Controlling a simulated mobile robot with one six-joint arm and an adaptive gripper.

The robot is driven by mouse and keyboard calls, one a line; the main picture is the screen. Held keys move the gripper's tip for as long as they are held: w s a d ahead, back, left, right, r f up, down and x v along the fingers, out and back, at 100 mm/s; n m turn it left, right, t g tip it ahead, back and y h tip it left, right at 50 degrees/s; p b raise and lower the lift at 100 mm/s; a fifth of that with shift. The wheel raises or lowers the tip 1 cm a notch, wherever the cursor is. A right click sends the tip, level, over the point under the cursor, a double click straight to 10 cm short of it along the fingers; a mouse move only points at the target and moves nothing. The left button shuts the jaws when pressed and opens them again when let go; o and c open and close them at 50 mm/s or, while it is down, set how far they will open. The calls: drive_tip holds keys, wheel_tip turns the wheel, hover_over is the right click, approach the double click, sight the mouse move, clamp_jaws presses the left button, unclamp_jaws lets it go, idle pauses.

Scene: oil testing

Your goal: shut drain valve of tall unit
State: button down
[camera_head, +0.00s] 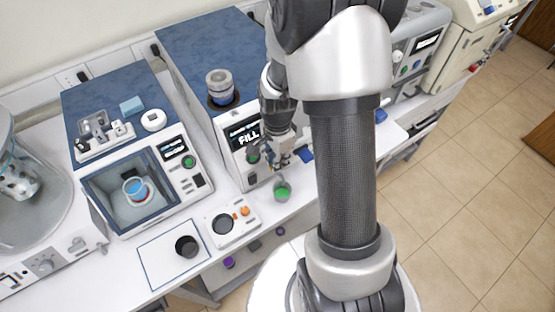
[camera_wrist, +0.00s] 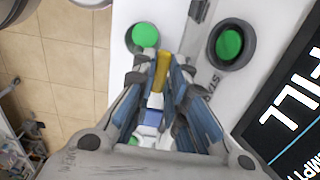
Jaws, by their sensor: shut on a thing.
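The tall unit (camera_head: 205,50) has a blue top and a front screen reading FILL. My gripper (camera_head: 276,160) is at the lower front of this unit, beside the screen, partly hidden by my own arm. In the wrist view my gripper (camera_wrist: 162,62) is shut on a narrow yellow piece (camera_wrist: 162,72), which looks like the drain valve's handle. The valve's body is mostly hidden by the fingers, so I cannot tell its angle. A white and blue part (camera_wrist: 152,117) shows between the fingers.
A green button (camera_wrist: 230,43) sits beside the fingertips, near the FILL screen (camera_wrist: 290,105). A cup with green contents (camera_head: 282,191) stands just below my gripper. A small white device (camera_head: 232,221) and a dark cup (camera_head: 187,246) stand to the left.

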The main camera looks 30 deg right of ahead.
drive_tip(key=c, duration=1.6)
unclamp_jaws()
wheel_tip(320, 180, up, 12)
drive_tip(key=s+a+r+n+t+b, duration=0.1)
drive_tip(key=s+a+n+t+b, duration=0.1)
drive_tip(key=s+a+n+b, duration=0.3)
drive_tip(key=s+a+r+n+t+b, duration=0.2)
drive_tip(key=s+a+n+b, duration=0.3)
drive_tip(key=s+n, duration=0.5)
drive_tip(key=n, duration=0.2)
drive_tip(key=shift+a+n+t, duration=0.3)
drive_tip(key=shift+n, duration=0.1)
